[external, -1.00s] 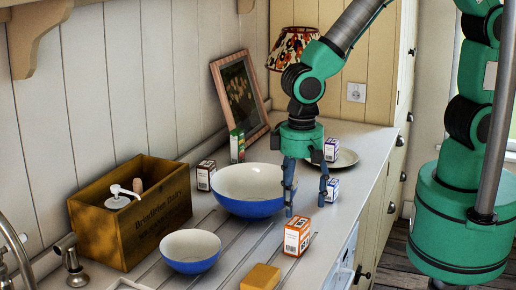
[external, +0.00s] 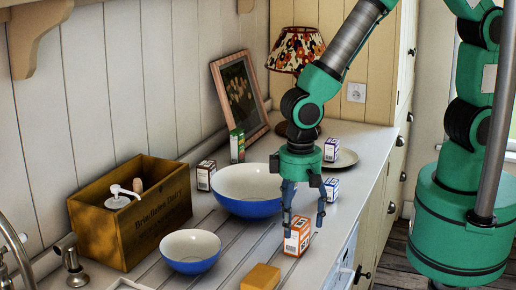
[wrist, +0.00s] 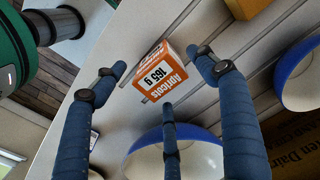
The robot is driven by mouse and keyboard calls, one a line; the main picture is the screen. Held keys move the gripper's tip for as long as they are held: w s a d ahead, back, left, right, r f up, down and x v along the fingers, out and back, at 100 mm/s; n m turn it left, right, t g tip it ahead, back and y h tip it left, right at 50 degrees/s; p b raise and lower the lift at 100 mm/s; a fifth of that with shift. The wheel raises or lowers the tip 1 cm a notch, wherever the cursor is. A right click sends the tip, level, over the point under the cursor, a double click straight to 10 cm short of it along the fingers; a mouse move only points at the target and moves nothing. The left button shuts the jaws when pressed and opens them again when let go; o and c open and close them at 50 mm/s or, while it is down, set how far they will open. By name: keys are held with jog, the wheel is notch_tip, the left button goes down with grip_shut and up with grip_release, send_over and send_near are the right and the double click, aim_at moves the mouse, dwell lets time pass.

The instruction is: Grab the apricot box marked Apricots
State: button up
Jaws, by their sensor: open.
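The apricot box (external: 297,240) is a small orange and white carton standing on the counter near its front edge. In the wrist view the apricot box (wrist: 158,72) shows its label "Apricots 165 g" between my spread fingers. My gripper (external: 304,224) is open and points down, just above and around the top of the box in the external view. In the wrist view my gripper (wrist: 160,75) has blue fingers on either side of the box and a third below it. I cannot tell whether any finger touches it.
A large blue bowl (external: 240,203) stands left of the box, and a smaller blue bowl (external: 190,266) nearer. An orange-yellow block (external: 261,277) lies in front. Other cartons (external: 331,189) and a plate (external: 347,158) stand behind. A wooden crate (external: 150,238) is at left.

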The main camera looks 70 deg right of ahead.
jog(key=shift+f, duration=1.55)
jog(key=c, duration=1.6)
jog(key=shift+r, duration=0.8)
notch_tip(320, 180, up, 2)
jog(key=shift+r, duration=0.15)
jog(key=s+d+r+p, duration=0.1)
jog(key=s+d, duration=0.9)
jog(key=s, duration=0.2)
jog(key=shift+s, duration=0.2)
